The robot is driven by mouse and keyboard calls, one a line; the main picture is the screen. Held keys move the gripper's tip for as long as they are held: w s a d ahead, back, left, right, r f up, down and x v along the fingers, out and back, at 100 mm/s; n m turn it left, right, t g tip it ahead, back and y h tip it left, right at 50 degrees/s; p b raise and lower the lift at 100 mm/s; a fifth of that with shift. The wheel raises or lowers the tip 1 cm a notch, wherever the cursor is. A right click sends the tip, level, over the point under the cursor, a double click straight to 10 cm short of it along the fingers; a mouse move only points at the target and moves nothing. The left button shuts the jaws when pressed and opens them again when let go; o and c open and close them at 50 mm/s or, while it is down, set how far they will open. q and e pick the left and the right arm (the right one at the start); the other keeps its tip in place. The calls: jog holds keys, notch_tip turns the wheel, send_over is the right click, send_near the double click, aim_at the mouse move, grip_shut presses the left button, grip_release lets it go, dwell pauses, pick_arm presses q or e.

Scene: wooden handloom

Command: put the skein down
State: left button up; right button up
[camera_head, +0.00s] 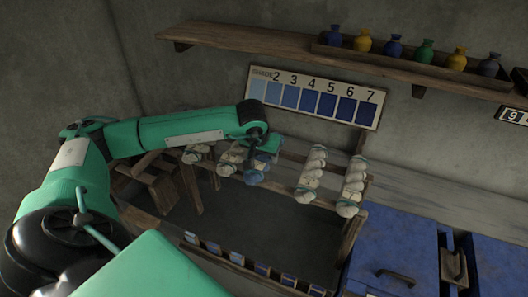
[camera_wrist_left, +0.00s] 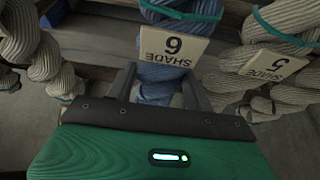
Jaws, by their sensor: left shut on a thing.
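A blue skein (camera_head: 256,171) hangs at my left gripper (camera_head: 262,152), in line with the row of pale skeins on the wooden rack. In the left wrist view the gripper's two dark fingers (camera_wrist_left: 160,88) are shut around the blue skein (camera_wrist_left: 155,92). A tag reading SHADE 6 (camera_wrist_left: 172,48), upside down, and a green band lie just beyond the fingers. Whether the skein touches the rack is hidden by the gripper. The right gripper is not in view.
Pale skeins (camera_head: 310,174) hang on both sides of the gripper, close by. One pale skein carries a SHADE 5 tag (camera_wrist_left: 274,65). A numbered blue shade chart (camera_head: 315,98) is on the wall behind, below a shelf (camera_head: 260,43) with several jars. Blue chests (camera_head: 394,248) stand at lower right.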

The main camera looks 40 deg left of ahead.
pick_arm(q)
jog(key=shift+f+b, duration=0.15)
jog(key=shift+b, duration=0.15)
jog(key=o, duration=1)
jog(key=shift+o, duration=0.2)
